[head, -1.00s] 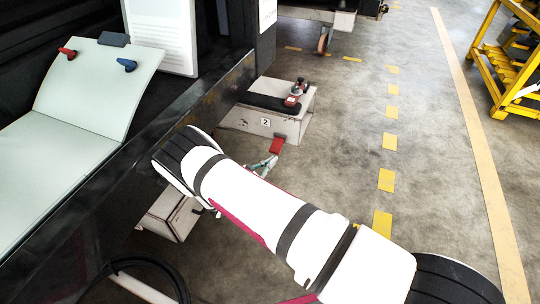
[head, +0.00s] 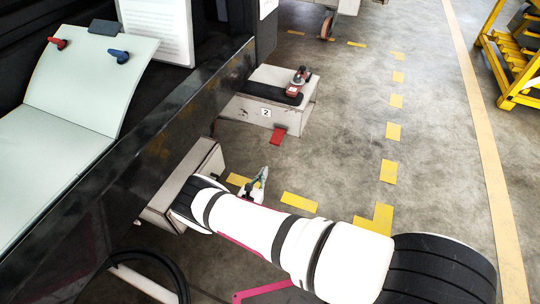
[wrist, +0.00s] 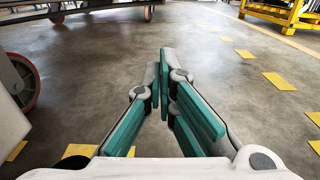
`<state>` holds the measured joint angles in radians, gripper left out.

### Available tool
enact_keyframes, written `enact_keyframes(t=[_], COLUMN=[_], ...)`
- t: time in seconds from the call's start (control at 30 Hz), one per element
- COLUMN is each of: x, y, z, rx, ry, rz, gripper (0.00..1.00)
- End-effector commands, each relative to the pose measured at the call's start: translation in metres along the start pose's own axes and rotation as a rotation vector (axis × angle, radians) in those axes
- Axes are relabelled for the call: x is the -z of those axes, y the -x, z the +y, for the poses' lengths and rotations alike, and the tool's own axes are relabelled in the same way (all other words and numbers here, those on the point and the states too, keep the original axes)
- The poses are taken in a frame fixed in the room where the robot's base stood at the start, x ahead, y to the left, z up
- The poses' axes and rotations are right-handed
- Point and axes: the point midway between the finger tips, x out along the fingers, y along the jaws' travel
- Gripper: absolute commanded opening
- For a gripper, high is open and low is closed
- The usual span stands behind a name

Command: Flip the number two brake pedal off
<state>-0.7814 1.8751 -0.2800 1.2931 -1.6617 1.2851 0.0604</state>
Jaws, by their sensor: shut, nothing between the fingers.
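The number two brake pedal (head: 278,134) is a small red plate at the lower front edge of the white box marked "2" (head: 250,110). It slopes out towards the floor in the head view; I cannot tell its exact setting. My gripper (head: 263,173) is below and a little left of the pedal in the picture, apart from it, over the floor. In the wrist view my gripper (wrist: 166,72) has its green-padded fingers together with nothing between them. The pedal does not show in the wrist view.
A second pale box (head: 185,185) stands nearer, beside my forearm. The dark trolley edge (head: 150,140) runs along the left. A red-rimmed wheel (wrist: 20,82) is at the left of the wrist view. A yellow frame (head: 510,65) stands far right. The floor between is clear.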

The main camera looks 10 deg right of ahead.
Motion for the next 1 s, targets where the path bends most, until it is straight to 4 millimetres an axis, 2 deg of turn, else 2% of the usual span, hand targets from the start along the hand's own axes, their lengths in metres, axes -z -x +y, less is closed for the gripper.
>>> enact_keyframes(t=[0.17,0.6,0.8,1.0], x=[0.001,0.002,-0.024,-0.036], y=[-0.017,-0.102,-0.091,-0.087], z=[-0.001,-0.002,0.0,0.0], rx=[0.004,0.005,0.001,0.001], ry=[-0.002,-0.002,0.0,0.0], rz=[-0.001,-0.002,-0.001,0.0], gripper=[0.0,0.0,0.0,0.0])
